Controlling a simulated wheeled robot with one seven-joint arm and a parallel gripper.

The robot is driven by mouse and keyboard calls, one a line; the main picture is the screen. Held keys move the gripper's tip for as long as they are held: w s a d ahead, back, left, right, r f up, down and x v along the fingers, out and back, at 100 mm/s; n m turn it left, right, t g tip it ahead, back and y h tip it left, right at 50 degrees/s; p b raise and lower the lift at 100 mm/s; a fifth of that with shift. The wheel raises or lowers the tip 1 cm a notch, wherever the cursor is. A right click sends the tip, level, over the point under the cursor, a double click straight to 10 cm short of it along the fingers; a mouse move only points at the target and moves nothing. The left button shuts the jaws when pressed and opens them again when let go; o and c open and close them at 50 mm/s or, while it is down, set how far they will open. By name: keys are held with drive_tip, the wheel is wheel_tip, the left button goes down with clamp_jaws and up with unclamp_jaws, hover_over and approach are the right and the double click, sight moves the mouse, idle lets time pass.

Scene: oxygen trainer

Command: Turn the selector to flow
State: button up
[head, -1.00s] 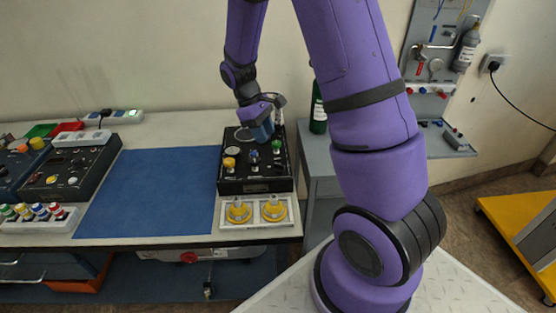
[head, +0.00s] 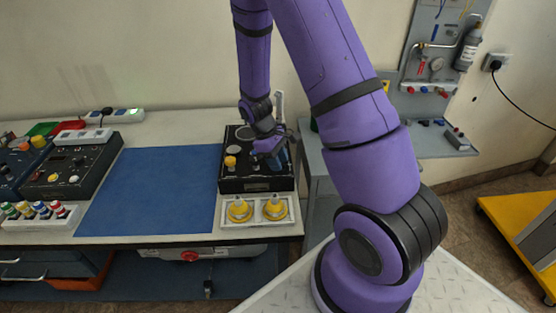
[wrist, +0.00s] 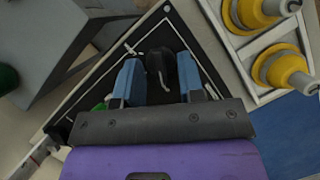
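The black control panel (head: 238,183) stands on the right end of the bench. In the wrist view, the black selector knob (wrist: 160,66) with a pale pointer mark lies between the two blue fingertips of my gripper (wrist: 159,75). The fingers are apart, one on each side of the knob. I cannot tell whether either finger touches it. In the head view, my gripper (head: 274,157) is low over the right front part of the panel and hides the knob. A white line marking shows on the panel beyond the knob in the wrist view.
A yellow knob (head: 230,162) is on the panel left of my gripper. A white tray (head: 256,222) with two yellow fittings stands at its front edge. A green bottle (head: 314,125) is partly hidden behind my arm. The blue mat (head: 150,190) to the left is clear.

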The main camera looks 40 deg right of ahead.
clamp_jaws()
drive_tip(key=m, duration=0.2)
drive_tip(key=m+y, duration=0.1)
drive_tip(key=m, duration=0.1)
drive_tip(key=m+y, duration=0.1)
drive_tip(key=m, duration=0.1)
drive_tip(key=shift+d, duration=0.25)
drive_tip(key=m+y, duration=0.2)
drive_tip(key=m, duration=0.3)
drive_tip(key=shift+s+d+m, duration=0.1)
drive_tip(key=shift+m, duration=0.2)
drive_tip(key=shift+y, duration=0.3)
unclamp_jaws()
